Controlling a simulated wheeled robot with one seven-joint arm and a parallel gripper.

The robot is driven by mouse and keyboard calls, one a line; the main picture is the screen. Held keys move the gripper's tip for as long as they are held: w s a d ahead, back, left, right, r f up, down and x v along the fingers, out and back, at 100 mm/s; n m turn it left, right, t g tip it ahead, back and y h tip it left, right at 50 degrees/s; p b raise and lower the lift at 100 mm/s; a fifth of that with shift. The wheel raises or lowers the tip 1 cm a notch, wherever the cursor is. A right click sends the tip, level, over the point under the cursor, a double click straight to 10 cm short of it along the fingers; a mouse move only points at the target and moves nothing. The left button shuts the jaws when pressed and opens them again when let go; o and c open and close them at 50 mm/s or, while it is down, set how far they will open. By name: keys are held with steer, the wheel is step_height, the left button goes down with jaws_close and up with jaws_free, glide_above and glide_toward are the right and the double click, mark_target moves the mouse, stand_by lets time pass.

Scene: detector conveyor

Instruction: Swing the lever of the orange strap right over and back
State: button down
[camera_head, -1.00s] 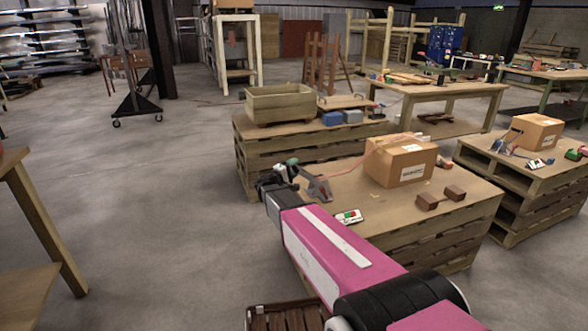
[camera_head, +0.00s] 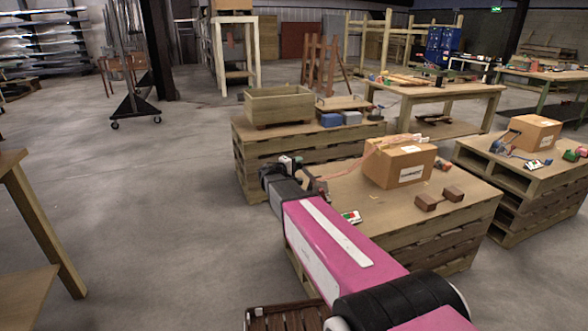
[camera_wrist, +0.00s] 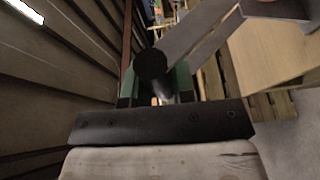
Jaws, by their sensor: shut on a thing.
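The orange strap (camera_head: 372,146) runs from the cardboard box (camera_head: 398,168) down to its lever fitting (camera_head: 316,186) at the left of the pallet-stack top. My arm and gripper partly hide the fitting in the head view. In the wrist view the lever (camera_wrist: 205,32) is a grey metal bar, running from a round black end (camera_wrist: 150,64) to the upper right. My gripper (camera_head: 290,165) is at the lever's free end. In the wrist view my gripper (camera_wrist: 158,88) has green pads on both sides below the black end, shut on the lever.
Two brown blocks joined by a bar (camera_head: 439,198) and a small device with red and green marks (camera_head: 351,216) lie on the same top. Behind stands another pallet stack with a wooden planter box (camera_head: 278,105).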

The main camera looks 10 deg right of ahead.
steer(key=w+d+r+m+g+y, duration=0.1)
steer(key=w+d+m+g+y, duration=0.1)
steer(key=d+y, duration=0.6)
steer(key=w+d+m+g+y, duration=0.2)
steer(key=d+g+y, duration=0.15)
steer(key=d, duration=0.75)
steer(key=d+f+y, duration=0.5)
steer(key=d+f, duration=0.1)
steer(key=shift+w+f+m, duration=0.2)
steer(key=shift+w+m, duration=0.1)
steer(key=shift+w, duration=0.15)
steer(key=shift+d, duration=0.1)
steer(key=c, duration=1)
jaws_free()
steer(key=shift+f, duration=0.1)
steer(key=v, duration=1)
steer(key=shift+r, duration=0.45)
